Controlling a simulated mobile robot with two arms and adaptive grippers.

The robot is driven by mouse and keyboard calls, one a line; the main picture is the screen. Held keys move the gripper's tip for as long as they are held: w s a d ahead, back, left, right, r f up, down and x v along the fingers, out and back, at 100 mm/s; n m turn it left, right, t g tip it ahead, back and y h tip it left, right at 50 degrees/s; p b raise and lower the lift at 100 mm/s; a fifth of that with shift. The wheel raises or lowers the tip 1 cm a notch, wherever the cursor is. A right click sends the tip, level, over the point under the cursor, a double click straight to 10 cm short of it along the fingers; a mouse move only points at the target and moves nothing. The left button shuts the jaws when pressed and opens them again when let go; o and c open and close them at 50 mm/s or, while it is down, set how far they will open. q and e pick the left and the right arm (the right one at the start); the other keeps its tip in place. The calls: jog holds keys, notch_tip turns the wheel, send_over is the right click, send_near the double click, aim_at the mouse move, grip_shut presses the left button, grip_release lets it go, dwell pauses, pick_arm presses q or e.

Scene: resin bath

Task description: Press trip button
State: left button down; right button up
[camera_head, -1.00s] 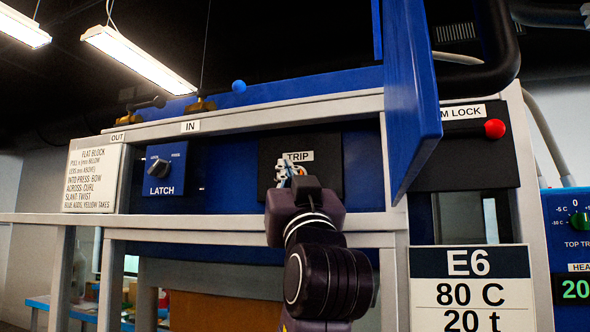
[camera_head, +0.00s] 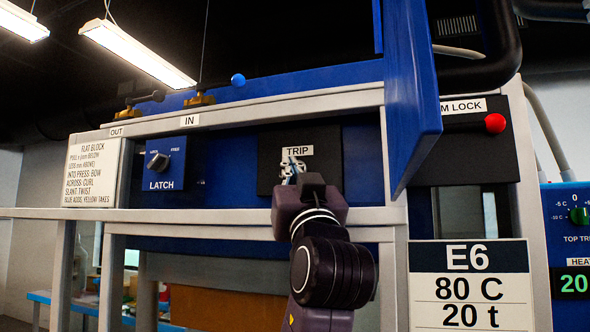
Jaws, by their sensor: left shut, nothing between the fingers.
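The TRIP label (camera_head: 297,151) sits on a black panel (camera_head: 325,143) set in the blue back wall of the press frame. My left arm rises from the bottom centre, and my left gripper (camera_head: 290,168) is in front of that panel, just below the label. Its fingers are together and empty. The trip button itself is hidden behind the gripper, so I cannot tell whether the fingers touch it. My right gripper is not in view.
A blue LATCH box (camera_head: 163,164) with a knob is left of the panel. A blue door (camera_head: 410,95) stands out at the right. A red knob (camera_head: 495,123) and an E6 sign (camera_head: 470,285) are further right. A grey rail (camera_head: 150,214) crosses below the panel.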

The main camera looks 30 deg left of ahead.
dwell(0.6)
pick_arm(q)
jog(key=shift+w, duration=0.15)
jog(key=shift+w+a, duration=0.1)
jog(key=shift+w, duration=0.15)
jog(key=shift+w+a, duration=0.15)
jog(key=shift+w, duration=0.4)
dwell(0.9)
jog(key=shift+s, duration=0.1)
jog(key=shift+s+d+b, duration=0.2)
jog(key=shift+s+b, duration=0.1)
jog(key=shift+s, duration=0.5)
